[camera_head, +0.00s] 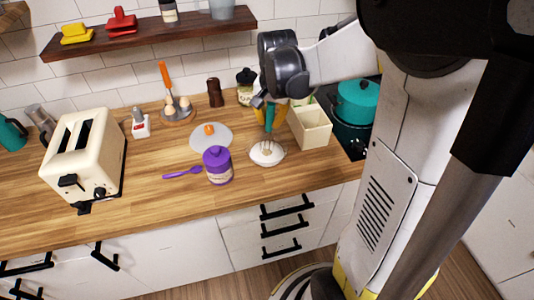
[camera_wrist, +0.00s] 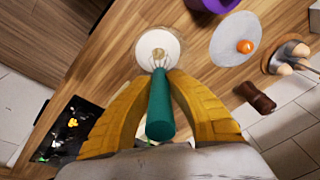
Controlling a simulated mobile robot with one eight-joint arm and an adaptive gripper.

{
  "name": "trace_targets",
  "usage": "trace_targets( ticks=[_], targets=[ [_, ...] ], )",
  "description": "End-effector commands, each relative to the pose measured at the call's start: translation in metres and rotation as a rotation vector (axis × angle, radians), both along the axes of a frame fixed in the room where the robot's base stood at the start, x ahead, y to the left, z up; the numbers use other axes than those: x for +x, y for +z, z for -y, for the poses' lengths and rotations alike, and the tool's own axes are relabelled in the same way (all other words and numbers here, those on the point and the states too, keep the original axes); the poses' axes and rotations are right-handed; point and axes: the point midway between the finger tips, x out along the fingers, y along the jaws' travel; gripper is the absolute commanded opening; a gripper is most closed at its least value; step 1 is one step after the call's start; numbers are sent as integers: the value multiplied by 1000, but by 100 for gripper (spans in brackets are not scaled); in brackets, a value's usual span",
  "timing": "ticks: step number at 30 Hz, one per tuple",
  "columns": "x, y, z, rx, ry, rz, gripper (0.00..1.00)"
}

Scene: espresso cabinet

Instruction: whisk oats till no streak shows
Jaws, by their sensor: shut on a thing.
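My gripper (camera_wrist: 158,100) is shut on the whisk's green handle (camera_wrist: 160,112), between its yellow fingers. The whisk's wire end points down into a small white bowl (camera_head: 274,157) on the wooden counter. The bowl also shows in the wrist view (camera_wrist: 145,37), with pale beige content (camera_wrist: 157,46) around the wires. Whether streaks show in the content is too small to tell. A purple lidded jar (camera_head: 217,167) with a pale label stands left of the bowl; it may be the oats, but I cannot read it.
A purple spoon (camera_head: 183,172) lies left of the jar. Behind is a grey-white disc (camera_head: 198,138) with an orange knob. A cream open box (camera_head: 318,128) stands close right of the bowl, and a teal pot (camera_head: 357,103) sits on the hob. A toaster (camera_head: 65,150) stands far left.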

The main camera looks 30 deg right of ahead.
Motion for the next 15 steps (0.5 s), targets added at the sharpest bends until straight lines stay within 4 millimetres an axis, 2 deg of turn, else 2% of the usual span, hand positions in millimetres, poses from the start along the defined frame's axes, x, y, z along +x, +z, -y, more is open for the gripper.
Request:
trace_targets(
  ticks=[9, 15],
  targets=[
    [-2, 2, 0, 0, -1, 0, 0],
    [-2, 19, 0, 0, -1, 0, 0]
  ],
)
